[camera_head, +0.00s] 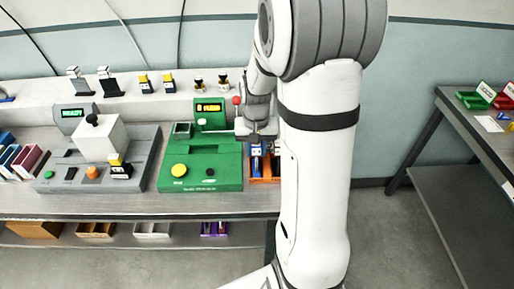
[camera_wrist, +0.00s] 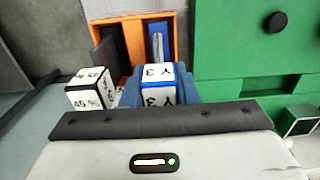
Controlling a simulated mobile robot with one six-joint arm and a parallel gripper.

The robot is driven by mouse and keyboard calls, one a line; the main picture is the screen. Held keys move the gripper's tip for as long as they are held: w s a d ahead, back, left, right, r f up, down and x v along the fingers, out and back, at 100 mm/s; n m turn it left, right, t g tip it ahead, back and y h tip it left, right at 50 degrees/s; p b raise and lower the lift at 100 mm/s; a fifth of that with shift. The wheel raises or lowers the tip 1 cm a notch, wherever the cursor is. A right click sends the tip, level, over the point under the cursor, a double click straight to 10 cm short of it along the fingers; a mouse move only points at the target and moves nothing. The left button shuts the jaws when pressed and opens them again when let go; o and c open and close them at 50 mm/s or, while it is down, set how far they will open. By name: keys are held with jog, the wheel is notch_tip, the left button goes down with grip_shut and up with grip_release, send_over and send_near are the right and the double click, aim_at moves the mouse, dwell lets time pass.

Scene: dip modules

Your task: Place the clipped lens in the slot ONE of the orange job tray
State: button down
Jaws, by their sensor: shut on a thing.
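The orange job tray (camera_wrist: 127,58) lies below my gripper (camera_wrist: 158,100) in the wrist view. A blue piece with a white block marked "Y 3" (camera_wrist: 157,77), seemingly the lens, is between my jaws, which are shut on it. Its fit against the slot floor is hidden. A blue part (camera_wrist: 158,45) shows inside the tray's right compartment and a dark part (camera_wrist: 108,48) inside the left one. A black-edged white block (camera_wrist: 90,90) stands left of the held piece. In the head view, the tray (camera_head: 267,180) is partly behind my arm. No slot name is readable.
A green machine (camera_head: 205,170) stands close beside the tray, also in the wrist view (camera_wrist: 240,50). A grey machine (camera_head: 100,165) is farther left. Several small pieces line the back ledge (camera_head: 190,100). A separate table (camera_head: 450,120) stands at the right across open floor.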

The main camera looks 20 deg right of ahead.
jog(key=shift+f, duration=0.2)
jog(key=c, duration=1.1)
grip_release()
jog(key=shift+r, duration=0.1)
notch_tip(320, 180, up, 12)
jog(key=shift+r, duration=0.1)
jog(key=s+a+n+t, duration=0.1)
jog(key=s+a, duration=0.2)
jog(key=s, duration=0.2)
jog(key=s+a+n+t, duration=0.1)
jog(key=s+a+n, duration=0.1)
jog(key=s, duration=0.3)
jog(key=s+a+n+t, duration=0.1)
jog(key=s+a, duration=0.3)
jog(key=s, duration=0.1)
jog(key=shift+r+n, duration=0.3)
jog(key=shift+r, duration=0.1)
